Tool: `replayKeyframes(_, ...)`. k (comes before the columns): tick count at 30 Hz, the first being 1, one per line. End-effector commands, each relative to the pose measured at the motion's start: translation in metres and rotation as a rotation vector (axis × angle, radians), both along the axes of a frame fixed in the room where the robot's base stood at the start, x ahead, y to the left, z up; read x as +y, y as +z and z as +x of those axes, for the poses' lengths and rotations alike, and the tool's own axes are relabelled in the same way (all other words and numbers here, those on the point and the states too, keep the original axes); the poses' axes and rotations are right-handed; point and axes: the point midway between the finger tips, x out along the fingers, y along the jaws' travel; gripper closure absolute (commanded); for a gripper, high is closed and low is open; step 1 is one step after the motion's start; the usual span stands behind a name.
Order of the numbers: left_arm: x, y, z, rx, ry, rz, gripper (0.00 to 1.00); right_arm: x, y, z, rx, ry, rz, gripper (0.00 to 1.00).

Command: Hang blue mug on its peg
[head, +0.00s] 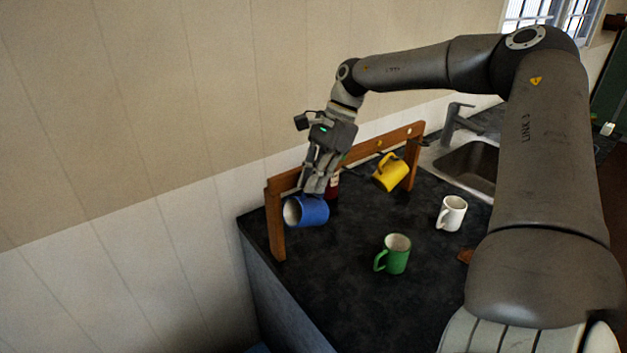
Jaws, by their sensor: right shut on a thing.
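The blue mug (307,211) is tilted on its side, its open mouth facing left, at the left part of the wooden peg frame (274,226). My right gripper (316,189) points down and is shut on the blue mug from above. The mug's handle and its peg are hidden behind the gripper, so I cannot tell whether the handle is around a peg. A yellow mug (391,173) hangs tilted at the frame's right part. My left gripper is not in view.
A green mug (397,254) and a white mug (452,214) stand on the dark counter (345,292). A red bottle-like thing (333,187) is partly hidden behind my gripper. A sink (470,166) and tap (452,124) lie at the back right. The wall is close behind the frame.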

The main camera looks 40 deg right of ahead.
Motion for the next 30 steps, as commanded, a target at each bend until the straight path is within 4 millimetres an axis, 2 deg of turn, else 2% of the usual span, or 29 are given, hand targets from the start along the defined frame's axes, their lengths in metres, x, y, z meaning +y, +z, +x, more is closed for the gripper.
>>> replayKeyframes(1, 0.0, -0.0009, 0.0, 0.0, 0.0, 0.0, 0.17, -0.0017, -0.0062, -0.0035, 0.013, 0.001, -0.004, 1.0)
replayKeyframes(14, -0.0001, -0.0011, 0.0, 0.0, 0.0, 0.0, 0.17, -0.0022, -0.0097, -0.0056, 0.021, 0.002, -0.005, 1.0)
replayKeyframes(15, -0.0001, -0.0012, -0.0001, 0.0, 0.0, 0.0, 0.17, -0.0021, -0.0098, -0.0058, 0.022, 0.002, -0.005, 0.88)
replayKeyframes(20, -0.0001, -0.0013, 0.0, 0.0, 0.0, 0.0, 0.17, -0.0022, -0.0101, -0.0058, 0.022, 0.002, -0.005, 0.68)
replayKeyframes(30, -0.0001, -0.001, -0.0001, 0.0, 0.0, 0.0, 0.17, -0.0021, -0.0084, -0.0048, 0.018, 0.0, -0.004, 0.66)
